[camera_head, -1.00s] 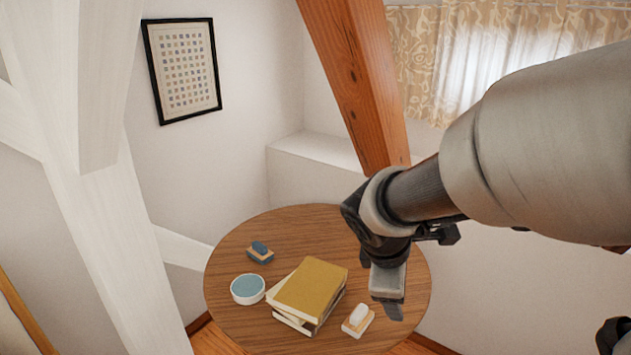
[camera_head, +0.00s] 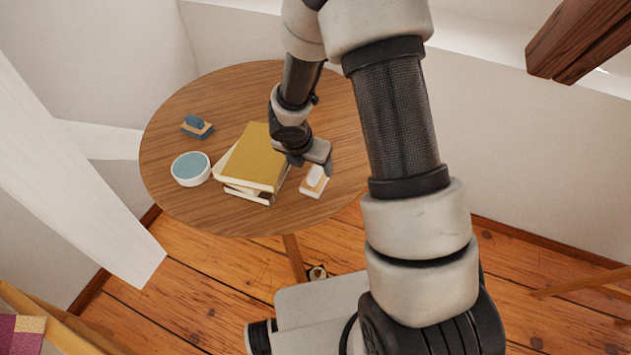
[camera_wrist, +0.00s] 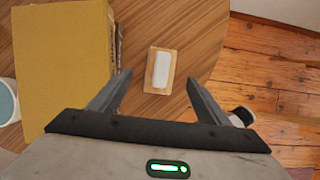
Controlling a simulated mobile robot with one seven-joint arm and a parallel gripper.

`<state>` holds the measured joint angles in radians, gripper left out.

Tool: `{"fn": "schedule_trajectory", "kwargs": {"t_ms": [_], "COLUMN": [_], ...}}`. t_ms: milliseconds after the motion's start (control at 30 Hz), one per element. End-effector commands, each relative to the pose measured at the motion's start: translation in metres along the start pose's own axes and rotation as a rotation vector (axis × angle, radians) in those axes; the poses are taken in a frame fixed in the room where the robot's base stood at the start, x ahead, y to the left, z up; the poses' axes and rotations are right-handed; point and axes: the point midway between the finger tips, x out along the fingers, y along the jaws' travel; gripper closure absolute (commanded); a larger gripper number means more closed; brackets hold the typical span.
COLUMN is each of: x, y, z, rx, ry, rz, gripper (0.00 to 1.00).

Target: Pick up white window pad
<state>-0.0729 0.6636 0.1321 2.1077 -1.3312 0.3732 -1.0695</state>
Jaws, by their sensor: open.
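The white window pad (camera_head: 316,176) is a small block with a white rounded top on a tan wooden base. It lies on the round wooden table (camera_head: 245,95), just right of the book stack (camera_head: 254,157). In the wrist view the white pad (camera_wrist: 161,70) lies ahead of my gripper (camera_wrist: 158,82), between the lines of its two fingers. My gripper is open and empty. In the head view my gripper (camera_head: 308,165) is above the table beside the pad, and its wrist partly hides the books' right edge.
A blue-topped pad (camera_head: 196,126) on a tan base and a white round bowl with blue contents (camera_head: 191,168) stand left of the books. The book stack is close to the pad's left. The table's right side is bare. A wooden beam (camera_head: 585,40) is at upper right.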

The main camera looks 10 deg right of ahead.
Motion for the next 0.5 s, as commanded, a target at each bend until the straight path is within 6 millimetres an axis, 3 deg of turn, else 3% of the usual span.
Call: {"fn": "schedule_trajectory", "kwargs": {"t_ms": [33,333,500], "x": [0.011,0.035,0.061], "y": [0.000,-0.001,-0.003], "z": [-0.002,-0.001,-0.003], "rx": [0.001,0.002,0.002], "ry": [0.001,0.001,0.001], "rz": [-0.001,-0.002,-0.002], "gripper": [0.30,0.30,0.30]}}
